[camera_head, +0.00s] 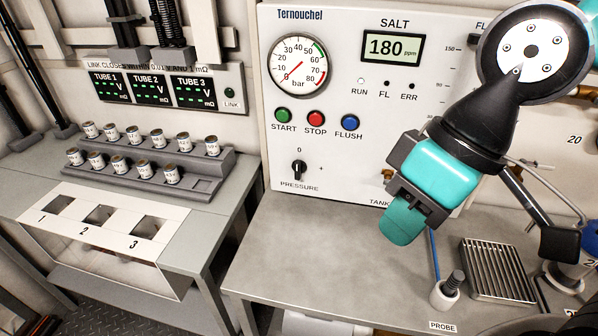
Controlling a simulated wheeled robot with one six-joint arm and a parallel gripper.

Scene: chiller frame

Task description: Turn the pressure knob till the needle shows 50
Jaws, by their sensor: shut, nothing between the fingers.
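The black pressure knob (298,170) is on the front of the white panel, with "0" above it, "+" at its right and "PRESSURE" below. Its grip looks about upright. The round pressure gauge (298,66) is higher on the same panel, marked 0 to 80 bar. Its red needle points down and left, near the low end by 0. My gripper (404,222) is teal and dark grey, shut and empty. It hangs in front of the panel's lower right, to the right of and lower than the knob, clear of it.
START (283,115), STOP (316,118) and FLUSH (350,121) buttons sit above the knob. The grey bench (320,250) below is mostly clear. A probe holder (444,292) and a ridged metal plate (497,270) stand at the right. A can rack (190,160) is at the left.

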